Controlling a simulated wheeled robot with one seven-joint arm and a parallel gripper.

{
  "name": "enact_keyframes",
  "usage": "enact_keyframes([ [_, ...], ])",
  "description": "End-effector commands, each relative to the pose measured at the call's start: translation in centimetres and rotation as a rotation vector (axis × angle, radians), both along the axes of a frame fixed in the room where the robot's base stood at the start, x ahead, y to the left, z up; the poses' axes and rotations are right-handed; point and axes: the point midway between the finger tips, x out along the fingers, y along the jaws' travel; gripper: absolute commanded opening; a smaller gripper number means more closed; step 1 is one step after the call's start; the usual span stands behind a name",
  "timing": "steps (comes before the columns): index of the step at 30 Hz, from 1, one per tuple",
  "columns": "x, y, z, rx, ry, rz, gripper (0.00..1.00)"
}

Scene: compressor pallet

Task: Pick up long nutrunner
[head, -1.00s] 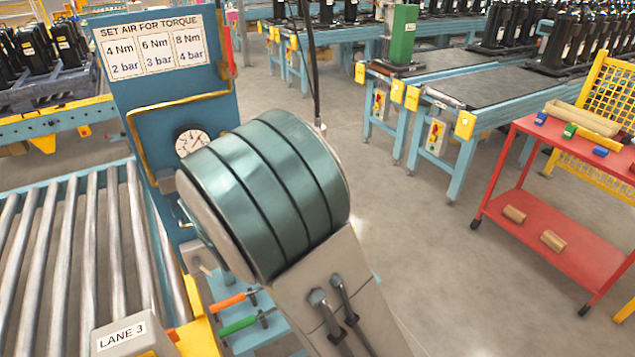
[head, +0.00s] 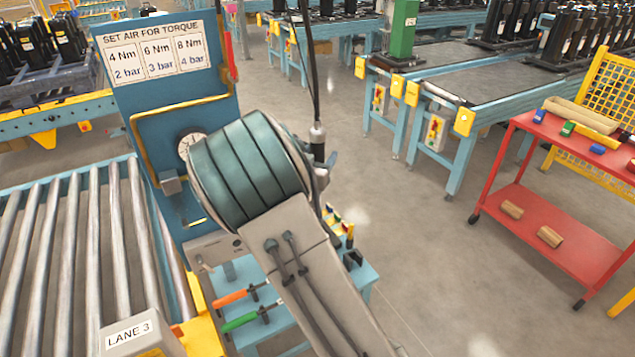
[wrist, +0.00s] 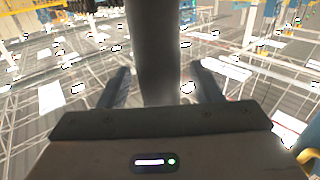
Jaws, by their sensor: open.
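A slim tool, which looks like the long nutrunner (head: 318,142), hangs upright from a black cable beside the blue torque board in the head view. Its lower part is hidden behind my arm. In the wrist view a dark grey upright cylinder, apparently the nutrunner's body (wrist: 153,45), stands between the two fingers of my gripper (wrist: 162,82). The jaws are open, with a gap visible on both sides of the cylinder. I cannot tell how far its lower end reaches. In the head view my gripper is mostly hidden behind my own arm.
An orange-handled tool (head: 230,298) and a green-handled tool (head: 240,323) lie on the light-blue stand (head: 362,274). The blue torque board (head: 160,100) with a gauge stands behind. A roller conveyor (head: 75,250) is at left. A red cart (head: 560,235) is at right; open floor lies between.

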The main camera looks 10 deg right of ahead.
Motion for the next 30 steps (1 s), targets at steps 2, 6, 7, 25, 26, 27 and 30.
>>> enact_keyframes([
  [2, 0.01, 0.02, -0.05, 0.0, 0.0, 0.001, 0.59],
  [6, -0.01, 0.03, -0.06, 0.0, 0.0, 0.001, 0.45],
  [7, -0.01, 0.03, -0.06, 0.0, 0.0, 0.001, 0.37],
  [25, -0.04, 0.05, -0.07, 0.001, 0.001, 0.0, 0.0],
  [26, -0.04, 0.05, -0.07, 0.001, 0.001, 0.0, 0.0],
  [27, -0.04, 0.05, -0.08, 0.001, 0.001, 0.0, 0.0],
  [30, -0.04, 0.05, -0.08, 0.001, 0.001, 0.0, 0.0],
])
